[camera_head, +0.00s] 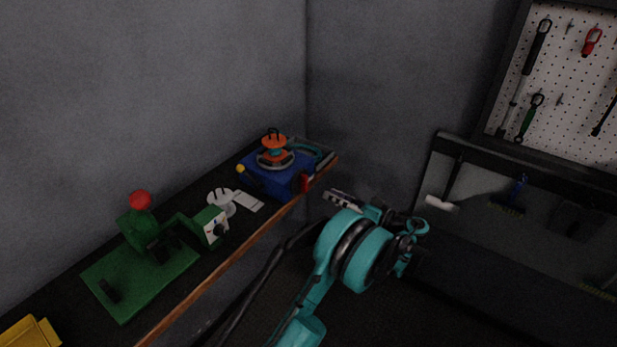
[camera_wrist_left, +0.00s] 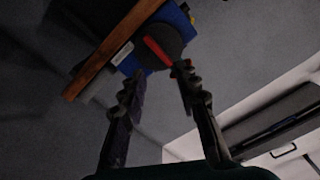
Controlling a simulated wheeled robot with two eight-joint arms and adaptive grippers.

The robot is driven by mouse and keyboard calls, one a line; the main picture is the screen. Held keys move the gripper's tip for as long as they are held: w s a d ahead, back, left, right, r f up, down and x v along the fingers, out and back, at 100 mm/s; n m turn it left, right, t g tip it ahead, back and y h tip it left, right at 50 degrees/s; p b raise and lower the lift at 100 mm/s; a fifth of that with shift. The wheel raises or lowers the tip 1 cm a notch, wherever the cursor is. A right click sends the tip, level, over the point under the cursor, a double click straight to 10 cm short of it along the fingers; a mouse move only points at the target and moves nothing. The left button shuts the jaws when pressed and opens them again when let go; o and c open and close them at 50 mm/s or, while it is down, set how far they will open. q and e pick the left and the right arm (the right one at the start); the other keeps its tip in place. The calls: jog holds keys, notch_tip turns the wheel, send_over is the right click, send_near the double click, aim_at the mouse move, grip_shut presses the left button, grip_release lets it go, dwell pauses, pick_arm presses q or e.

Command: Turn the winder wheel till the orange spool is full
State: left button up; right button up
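The blue winder (camera_head: 277,178) stands at the far end of the bench. The orange spool (camera_head: 274,142) sits on top of it, above a grey ring; how full it is cannot be told. A red piece (camera_head: 304,182) shows on the winder's front side. In the left wrist view, a dark round wheel (camera_wrist_left: 166,36) with a red bar (camera_wrist_left: 157,50) is on the blue body. My left gripper (camera_head: 343,199) is right of the winder, apart from it. In the wrist view its ridged fingers (camera_wrist_left: 157,80) are spread below the wheel, with nothing between them. My right gripper is not in view.
A green device (camera_head: 150,275) with a red ball knob stands nearer on the bench. A white piece (camera_head: 222,200) and a yellow bin (camera_head: 30,333) are also there. The bench has a wooden front edge (camera_head: 220,270). A pegboard (camera_head: 575,75) with tools hangs at right.

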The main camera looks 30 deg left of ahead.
aim_at(307, 183)
pick_arm(q)
jog(key=a+n, duration=0.2)
jog(key=a, duration=0.1)
jog(key=a+n, duration=0.2)
jog(key=a, duration=0.1)
jog(key=a+n+b, duration=0.1)
jog(key=a+n, duration=0.1)
jog(key=a, duration=0.1)
jog(key=shift+w+r, duration=0.1)
jog(key=shift+w, duration=0.25)
jog(key=shift+d, duration=0.1)
grip_shut()
